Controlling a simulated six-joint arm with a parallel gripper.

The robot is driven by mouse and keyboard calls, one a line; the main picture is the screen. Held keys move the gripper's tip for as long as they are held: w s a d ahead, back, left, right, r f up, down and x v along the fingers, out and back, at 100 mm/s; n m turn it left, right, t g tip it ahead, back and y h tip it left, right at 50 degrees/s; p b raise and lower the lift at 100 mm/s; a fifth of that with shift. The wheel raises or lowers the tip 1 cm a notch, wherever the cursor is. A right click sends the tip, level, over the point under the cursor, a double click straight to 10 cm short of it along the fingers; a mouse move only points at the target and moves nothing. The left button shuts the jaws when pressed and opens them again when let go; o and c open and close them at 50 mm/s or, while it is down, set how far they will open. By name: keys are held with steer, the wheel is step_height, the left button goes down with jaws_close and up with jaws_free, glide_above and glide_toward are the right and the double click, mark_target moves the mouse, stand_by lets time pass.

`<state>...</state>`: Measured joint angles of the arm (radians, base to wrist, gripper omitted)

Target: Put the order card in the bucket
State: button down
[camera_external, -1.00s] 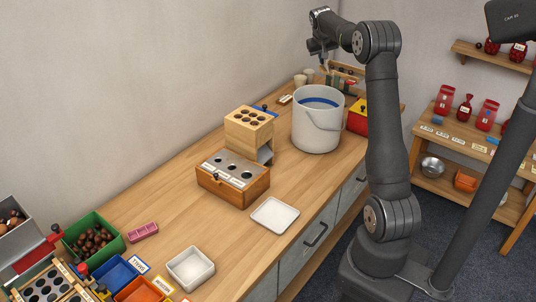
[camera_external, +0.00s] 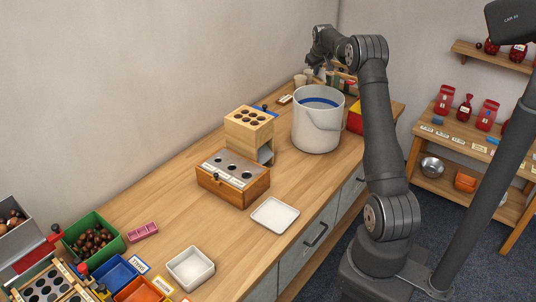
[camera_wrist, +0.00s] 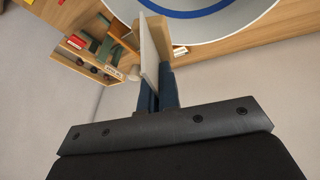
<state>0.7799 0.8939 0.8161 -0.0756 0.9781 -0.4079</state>
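The white bucket (camera_external: 316,128) stands upright on the bench near its far end, with a blue band inside. Its rim and inside also fill the top of the wrist view (camera_wrist: 215,30). My gripper (camera_wrist: 161,78) has its dark fingers close together on a thin pale upright piece, which looks like the order card (camera_wrist: 149,48), seen nearly edge-on. A tan piece beside it shows at the fingertips; I cannot tell if it belongs to the card. In the external view my gripper is small, at the far side of the bucket, and the card cannot be made out.
A wooden block with holes (camera_external: 249,128) and a wooden box with a metal top (camera_external: 232,183) stand left of the bucket. A red box (camera_external: 355,118) is close on its right. A white tray (camera_external: 274,216) lies in front. Small items crowd the bench behind the bucket.

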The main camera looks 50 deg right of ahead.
step_height(320, 180, down, 25)
steer(key=shift+f, duration=0.1)
stand_by(0.4)
steer(key=c, duration=2.1)
jaws_free()
steer(key=shift+f, duration=0.15)
steer(key=o, duration=0.4)
steer(key=r, duration=0.6)
steer(key=a+r, duration=0.1)
steer(key=r, duration=0.3)
steer(key=shift+s, duration=0.4)
